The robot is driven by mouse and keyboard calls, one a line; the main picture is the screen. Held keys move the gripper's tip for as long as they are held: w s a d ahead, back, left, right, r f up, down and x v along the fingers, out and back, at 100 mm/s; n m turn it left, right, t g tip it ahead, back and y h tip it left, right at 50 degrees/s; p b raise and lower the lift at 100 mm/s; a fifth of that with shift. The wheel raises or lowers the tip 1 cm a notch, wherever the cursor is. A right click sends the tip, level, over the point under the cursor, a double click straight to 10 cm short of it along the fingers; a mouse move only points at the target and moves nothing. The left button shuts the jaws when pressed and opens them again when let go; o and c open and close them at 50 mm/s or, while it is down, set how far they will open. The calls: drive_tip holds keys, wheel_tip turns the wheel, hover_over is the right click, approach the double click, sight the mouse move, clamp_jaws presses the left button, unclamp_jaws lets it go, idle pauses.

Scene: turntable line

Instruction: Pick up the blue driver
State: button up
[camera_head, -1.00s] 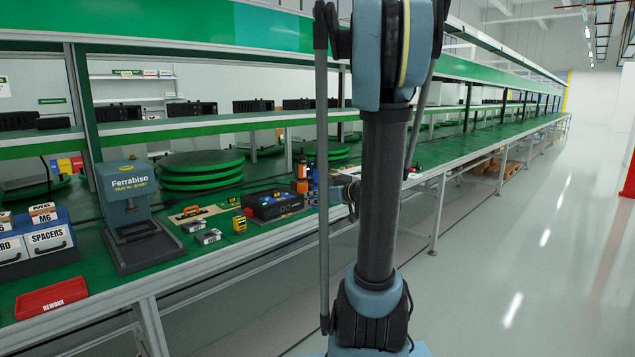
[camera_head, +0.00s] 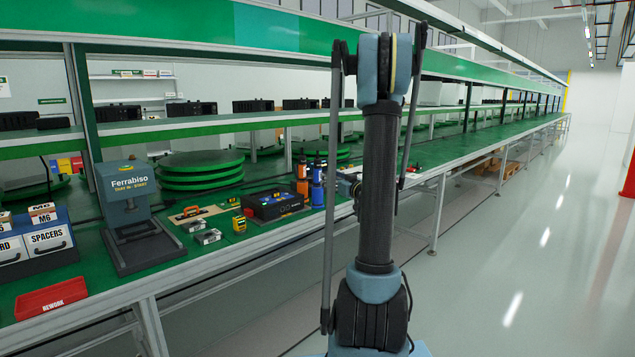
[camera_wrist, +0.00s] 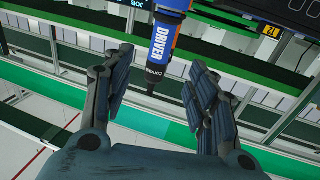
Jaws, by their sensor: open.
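The blue driver (camera_head: 317,186) stands upright on the green bench in the head view, beside an orange driver (camera_head: 302,178). In the wrist view the blue driver (camera_wrist: 160,47) carries the word DRIVER and a dark tip, and it lies beyond and between my open fingers. My gripper (camera_wrist: 153,92) is open and empty, with a finger on each side of the picture. The driver does not touch either finger as far as I can see. In the head view my gripper is largely hidden behind my arm.
A black case (camera_head: 273,205) sits left of the drivers, with a yellow device (camera_head: 239,223) and small metal boxes near it. A Ferrabiso stand (camera_head: 130,190) and a red REWORK tray (camera_head: 52,298) are further left. A shelf runs above the bench.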

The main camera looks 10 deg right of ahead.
sight(317, 173)
drive_tip(key=x, duration=1.1)
drive_tip(key=shift+w+a, duration=0.2)
drive_tip(key=shift+w, duration=0.15)
clamp_jaws()
